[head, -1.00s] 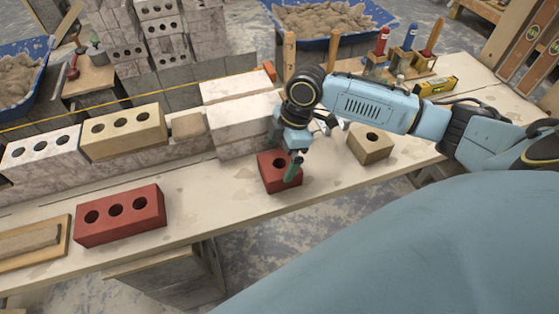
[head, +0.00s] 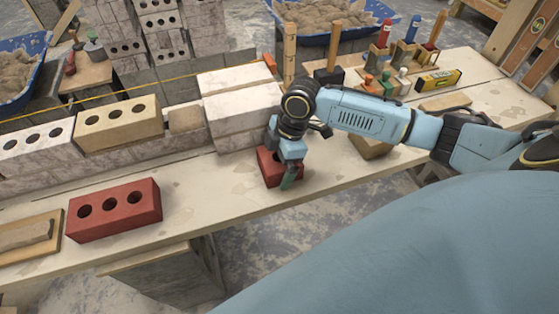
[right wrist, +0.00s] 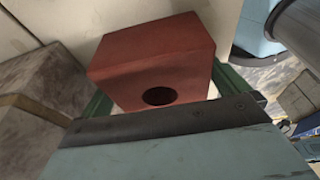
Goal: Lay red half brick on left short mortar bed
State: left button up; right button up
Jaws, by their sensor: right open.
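The red half brick (head: 266,164), with one hole, stands on the bench in front of the white block stack. My right gripper (head: 287,176) is down at the brick, open, and partly hides it. In the right wrist view the half brick (right wrist: 150,50) lies between the two green fingers of the gripper (right wrist: 163,92), one on each side. Whether the fingers touch it I cannot tell. A short brownish mortar patch (head: 185,119) lies on the wall between the tan brick and the white stack. My left gripper is not in view.
A whole red brick (head: 115,208) and a mortar board (head: 28,236) lie at the front left of the bench. The white block stack (head: 232,108) stands close behind the half brick. A tan half brick (head: 368,147) is partly behind my right arm. A yellow line (head: 205,76) runs above the wall.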

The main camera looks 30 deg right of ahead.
jog(key=shift+f+p, duration=0.25)
jog(key=shift+p, duration=0.15)
dwell(0.5)
jog(key=c, duration=1.5)
jog(key=shift+r, duration=0.1)
jog(key=shift+c, duration=0.6)
jog(key=shift+w, duration=0.1)
